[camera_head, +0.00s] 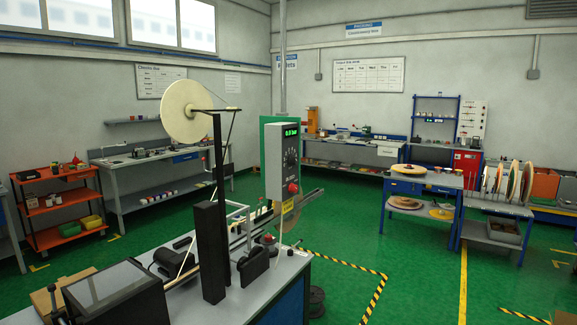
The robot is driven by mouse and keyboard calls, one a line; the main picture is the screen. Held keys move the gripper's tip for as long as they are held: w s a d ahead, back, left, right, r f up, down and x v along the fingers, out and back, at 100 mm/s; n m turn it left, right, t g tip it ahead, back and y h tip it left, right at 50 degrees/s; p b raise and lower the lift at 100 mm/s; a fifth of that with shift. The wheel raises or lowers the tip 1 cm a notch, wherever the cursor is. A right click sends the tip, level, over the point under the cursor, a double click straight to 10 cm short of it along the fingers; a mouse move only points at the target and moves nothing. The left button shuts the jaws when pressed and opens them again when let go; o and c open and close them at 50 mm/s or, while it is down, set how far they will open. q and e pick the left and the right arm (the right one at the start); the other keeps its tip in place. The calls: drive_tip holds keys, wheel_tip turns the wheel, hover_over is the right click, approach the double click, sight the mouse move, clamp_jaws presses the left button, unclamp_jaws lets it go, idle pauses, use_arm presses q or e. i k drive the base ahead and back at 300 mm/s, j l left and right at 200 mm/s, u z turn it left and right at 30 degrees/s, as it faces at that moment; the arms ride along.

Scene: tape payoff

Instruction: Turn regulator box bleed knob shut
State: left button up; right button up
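The grey regulator box (274,163) stands upright above the workbench, in front of a green panel. Its front has a lit green display (291,132) near the top, too small to read surely. A round black dial (290,160) sits below the display. A red knob (292,188) is low on the front; I cannot tell for certain that this is the bleed knob, nor how far it is turned. A yellow label (287,207) is under the box. Neither of my grippers shows in the head view.
A large cream tape reel (186,111) hangs on a black post (209,252) left of the box. The grey workbench (245,297) holds a dark screen unit (117,297) and fixtures. Green floor lies open to the right, with yellow-black tape (372,297) and a reel table (425,180) beyond.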

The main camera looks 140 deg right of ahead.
sight(292, 188)
drive_tip(key=z, duration=4.5)
drive_tip(key=i+l+u, duration=0.1)
drive_tip(key=i+l, duration=0.6)
drive_tip(key=i, duration=0.15)
drive_tip(key=i+l+u, duration=0.1)
drive_tip(key=i+l, duration=0.65)
drive_tip(key=i, duration=0.1)
